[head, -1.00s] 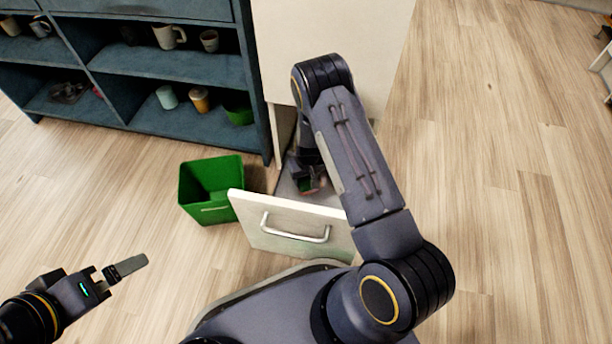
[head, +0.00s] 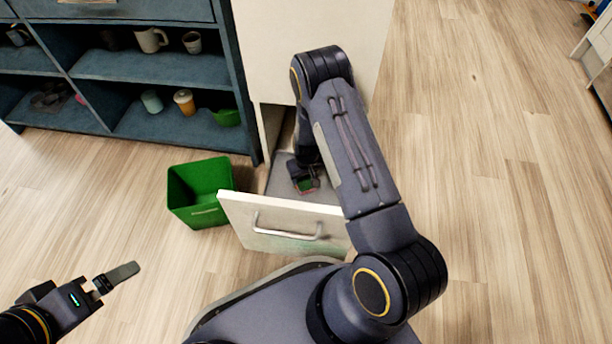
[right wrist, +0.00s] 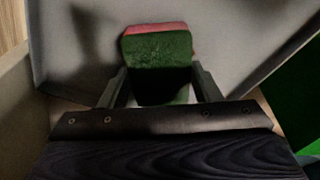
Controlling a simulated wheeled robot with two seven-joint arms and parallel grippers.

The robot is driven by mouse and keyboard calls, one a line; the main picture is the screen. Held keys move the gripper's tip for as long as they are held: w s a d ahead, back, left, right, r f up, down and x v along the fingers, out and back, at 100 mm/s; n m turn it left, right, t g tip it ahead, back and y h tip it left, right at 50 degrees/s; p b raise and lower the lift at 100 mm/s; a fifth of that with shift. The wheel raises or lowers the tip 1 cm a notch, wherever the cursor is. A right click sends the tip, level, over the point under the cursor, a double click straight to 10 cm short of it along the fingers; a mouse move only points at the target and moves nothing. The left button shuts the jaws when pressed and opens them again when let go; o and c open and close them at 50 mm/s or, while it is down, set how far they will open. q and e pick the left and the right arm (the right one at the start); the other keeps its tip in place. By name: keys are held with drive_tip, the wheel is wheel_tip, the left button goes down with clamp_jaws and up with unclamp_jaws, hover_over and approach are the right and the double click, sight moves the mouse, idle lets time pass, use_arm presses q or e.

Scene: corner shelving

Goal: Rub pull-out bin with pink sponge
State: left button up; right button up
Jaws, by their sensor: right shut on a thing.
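The pull-out bin (head: 272,226) stands pulled out of the white cabinet, with a pale front, a metal bar handle and a grey inside. My right gripper (head: 306,186) reaches down into it, shut on the pink sponge. The right wrist view shows the sponge (right wrist: 157,62), pink with a dark green face, between the two fingers against the grey inside of the bin (right wrist: 225,40). I cannot tell whether the sponge touches the bin. My left gripper (head: 118,278) hangs over the floor at lower left, away from the bin; its opening is not clear.
A green open bin (head: 200,195) stands on the floor just left of the pull-out bin. Blue shelving (head: 100,70) with mugs and cups is behind it. The white cabinet (head: 300,25) rises above the pull-out bin. The wooden floor at right is clear.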

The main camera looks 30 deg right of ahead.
drive_tip(key=shift+w+a+f+b, duration=0.15)
drive_tip(key=shift+w+a, duration=0.25)
drive_tip(key=shift+a, duration=0.25)
drive_tip(key=shift+w+a+f+b, duration=0.15)
drive_tip(key=shift+w+a, duration=0.2)
drive_tip(key=shift+a, duration=0.25)
drive_tip(key=shift+w+a+r, duration=0.1)
drive_tip(key=shift+w+r, duration=0.05)
drive_tip(key=shift+s+d+r, duration=0.1)
drive_tip(key=shift+s+d, duration=0.5)
drive_tip(key=shift+d, duration=0.2)
drive_tip(key=shift+s+d+r, duration=0.1)
drive_tip(key=shift+s+d, duration=0.45)
drive_tip(key=shift+d, duration=0.25)
drive_tip(key=shift+w+a+f, duration=0.1)
drive_tip(key=shift+w+a, duration=0.5)
drive_tip(key=shift+a, duration=0.15)
drive_tip(key=shift+w+a+f, duration=0.1)
drive_tip(key=shift+w+a, duration=0.45)
drive_tip(key=shift+a, duration=0.2)
drive_tip(key=shift+r+p, duration=2.15)
drive_tip(key=shift+r, duration=0.95)
wheel_tip(320, 180, up, 3)
drive_tip(key=shift+d+f+p, duration=0.1)
drive_tip(key=shift+p, duration=0.95)
